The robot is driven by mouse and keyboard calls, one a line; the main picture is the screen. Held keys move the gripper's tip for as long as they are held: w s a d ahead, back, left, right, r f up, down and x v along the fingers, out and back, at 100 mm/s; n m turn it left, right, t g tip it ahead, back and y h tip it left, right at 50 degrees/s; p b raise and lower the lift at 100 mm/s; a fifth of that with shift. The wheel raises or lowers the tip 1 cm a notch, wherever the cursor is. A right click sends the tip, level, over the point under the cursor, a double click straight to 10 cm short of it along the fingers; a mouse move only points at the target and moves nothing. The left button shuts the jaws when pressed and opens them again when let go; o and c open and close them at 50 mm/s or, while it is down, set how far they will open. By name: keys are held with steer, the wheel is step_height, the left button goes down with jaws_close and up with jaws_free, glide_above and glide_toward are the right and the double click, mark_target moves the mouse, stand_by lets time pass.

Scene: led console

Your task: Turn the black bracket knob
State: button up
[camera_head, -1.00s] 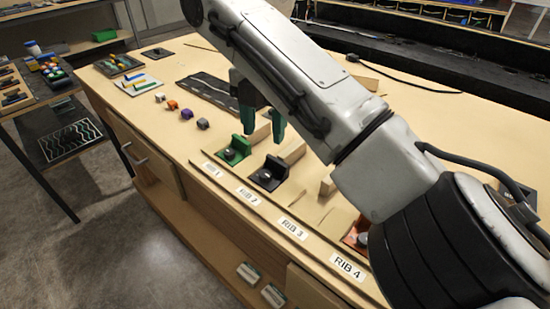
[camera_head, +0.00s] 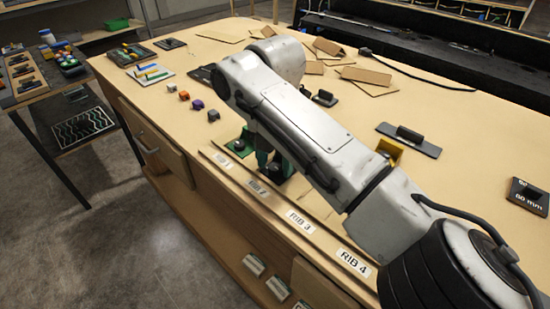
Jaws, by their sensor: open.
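The black bracket (camera_head: 278,174) stands on the near side of the table behind the RIB 2 label. It is largely hidden by my gripper and forearm, and its knob shows only in part, if at all. My gripper (camera_head: 274,160) has teal fingers, is open and points down at the bracket, with its fingers around or just above the knob. I cannot tell whether they touch it. The green bracket (camera_head: 240,148) with its dark knob stands just left of my gripper.
My arm crosses the table from the lower right. A yellow bracket (camera_head: 389,150) and a black handled plate (camera_head: 409,139) lie right of it. Small coloured cubes (camera_head: 197,104) sit to the left. Cardboard pieces (camera_head: 330,47) lie at the back.

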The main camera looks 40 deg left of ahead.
jaws_close()
stand_by(0.3)
